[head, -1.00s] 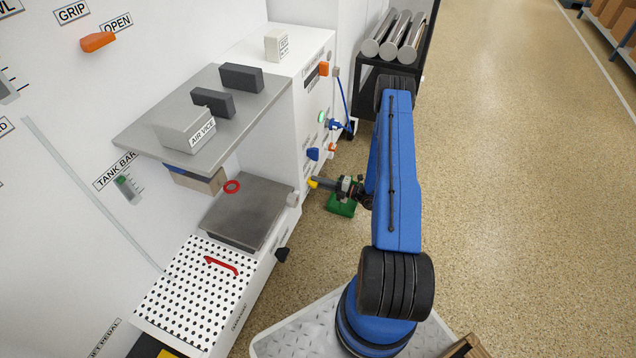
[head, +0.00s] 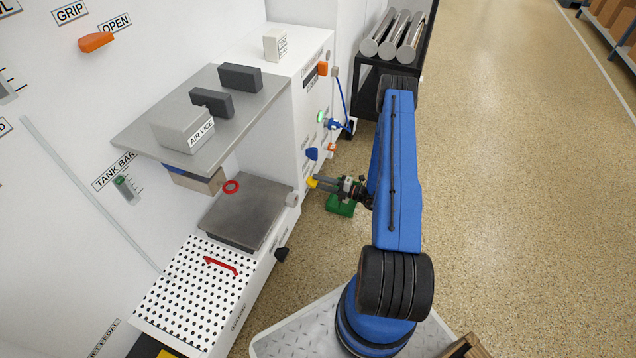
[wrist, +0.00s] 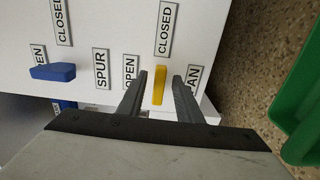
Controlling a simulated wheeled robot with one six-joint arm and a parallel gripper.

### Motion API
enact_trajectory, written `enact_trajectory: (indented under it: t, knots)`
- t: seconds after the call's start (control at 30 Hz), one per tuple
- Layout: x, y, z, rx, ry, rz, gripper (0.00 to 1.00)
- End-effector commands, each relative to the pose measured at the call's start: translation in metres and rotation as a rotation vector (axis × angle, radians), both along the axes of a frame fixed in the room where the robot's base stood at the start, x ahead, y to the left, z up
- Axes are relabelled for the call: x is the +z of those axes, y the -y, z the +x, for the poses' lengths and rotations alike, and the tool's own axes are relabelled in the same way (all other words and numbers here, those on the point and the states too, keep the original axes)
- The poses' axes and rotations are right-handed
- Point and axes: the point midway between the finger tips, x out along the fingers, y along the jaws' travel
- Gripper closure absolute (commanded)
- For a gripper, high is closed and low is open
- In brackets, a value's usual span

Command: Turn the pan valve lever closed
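The yellow pan valve lever (wrist: 160,85) stands upright in the wrist view, in line with the CLOSED label (wrist: 165,28) above it. The OPEN label (wrist: 130,72) is to its left and the PAN label (wrist: 193,80) to its right, partly behind a finger. My gripper (wrist: 160,76) has one finger on each side of the lever, with a visible gap on both sides. In the head view the lever (head: 312,182) shows as a small yellow piece at the tip of my gripper (head: 321,184).
A blue lever (wrist: 52,72) lies crosswise beside the SPUR label (wrist: 100,68), left of the yellow one. A green object (head: 341,205) is on the floor below my gripper. A grey plate (head: 247,212) and a perforated tray (head: 195,285) are to the left.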

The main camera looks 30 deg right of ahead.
Motion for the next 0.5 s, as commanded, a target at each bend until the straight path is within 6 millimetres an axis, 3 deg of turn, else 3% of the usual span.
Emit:
enact_trajectory:
  t: [0.5]
  knots:
    - [0.000, 0.056, -0.071, -0.004, -0.001, 0.001, 0.68]
